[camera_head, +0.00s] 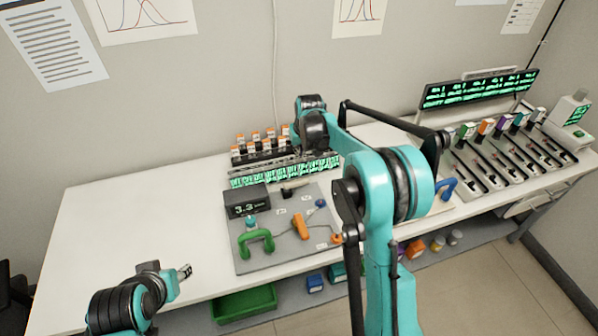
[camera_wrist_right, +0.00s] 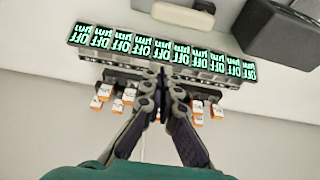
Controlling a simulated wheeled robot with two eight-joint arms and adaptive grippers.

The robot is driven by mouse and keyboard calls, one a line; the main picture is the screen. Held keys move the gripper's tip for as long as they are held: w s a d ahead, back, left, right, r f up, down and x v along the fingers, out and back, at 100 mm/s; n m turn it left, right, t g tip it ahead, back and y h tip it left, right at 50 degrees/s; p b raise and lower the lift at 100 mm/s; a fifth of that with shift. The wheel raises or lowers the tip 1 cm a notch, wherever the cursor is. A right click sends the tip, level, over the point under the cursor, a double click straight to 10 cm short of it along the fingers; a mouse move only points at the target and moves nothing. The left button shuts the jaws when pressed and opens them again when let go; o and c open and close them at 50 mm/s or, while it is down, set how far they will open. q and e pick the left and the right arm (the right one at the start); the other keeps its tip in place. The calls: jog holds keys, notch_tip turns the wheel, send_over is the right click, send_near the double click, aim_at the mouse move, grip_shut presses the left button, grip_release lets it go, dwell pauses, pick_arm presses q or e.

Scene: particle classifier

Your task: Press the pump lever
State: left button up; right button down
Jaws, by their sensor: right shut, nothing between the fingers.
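A grey panel (camera_head: 283,257) lies on the white table in the head view. It carries an orange lever (camera_head: 300,226), a green handle (camera_head: 256,243) and a small dark-and-light lever (camera_head: 292,187). I cannot tell for sure which one is the pump lever. My right gripper (camera_wrist_right: 163,80) is shut and empty in the right wrist view, over the row of green displays and the orange-capped vials, apart from the panel's levers. In the head view my right arm hides its fingertips and part of the panel's right side. My left gripper (camera_head: 186,271) is near the table's front edge, left of the panel.
A display box reading 3.3 (camera_head: 247,203) sits on the panel. Orange-capped vials (camera_head: 265,141) stand behind the green display row (camera_head: 262,178). A slotted rack (camera_head: 505,160) with a green screen (camera_head: 480,90) stands at right. A green bin (camera_head: 243,304) is below. The table's left is clear.

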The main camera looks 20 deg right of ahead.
aim_at(296, 185)
jog(key=shift+f, duration=0.1)
jog(key=b+x, duration=0.3)
jog(key=x, duration=0.7)
jog(key=shift+w+f, duration=0.1)
jog(key=shift+f, duration=0.1)
jog(key=s, duration=0.2)
jog(key=s+b, duration=0.1)
jog(key=shift+s+d+r, duration=0.1)
jog(key=shift+s+r, duration=0.25)
jog(key=shift+s, duration=0.25)
